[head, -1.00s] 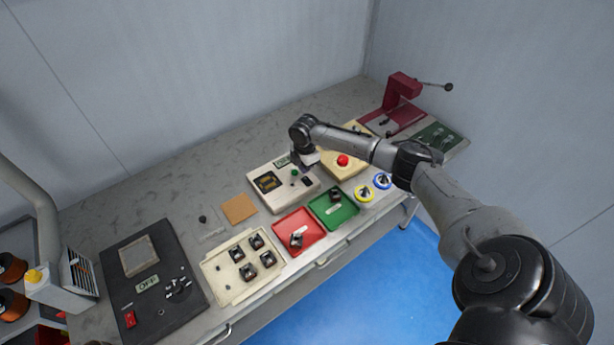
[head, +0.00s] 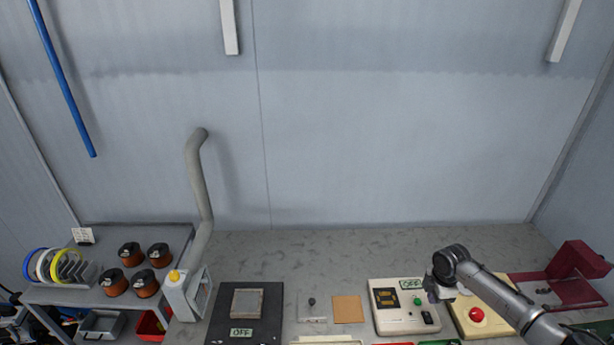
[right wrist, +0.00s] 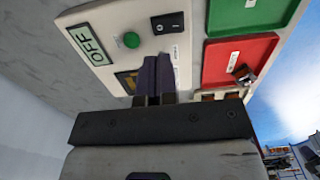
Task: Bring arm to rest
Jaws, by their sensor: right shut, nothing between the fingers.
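My right arm (head: 500,302) reaches in from the lower right in the head view. My right gripper (head: 438,292) is above the bench, beside the right edge of the cream tester box (head: 390,322). In the right wrist view the dark fingers (right wrist: 155,75) are together with nothing between them. They show in front of the same cream box (right wrist: 107,62), which has a green button, a black rocker switch and an OFF label. I cannot tell whether the fingertips touch it. My left gripper is not in view.
A yellowish box with a red button (head: 477,314) lies under my right forearm, and a dark red press (head: 575,265) stands farther right. Red (right wrist: 238,60) and green (right wrist: 252,14) trays lie near the box. A black plate (head: 262,293) and wire spools (head: 146,283) are left.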

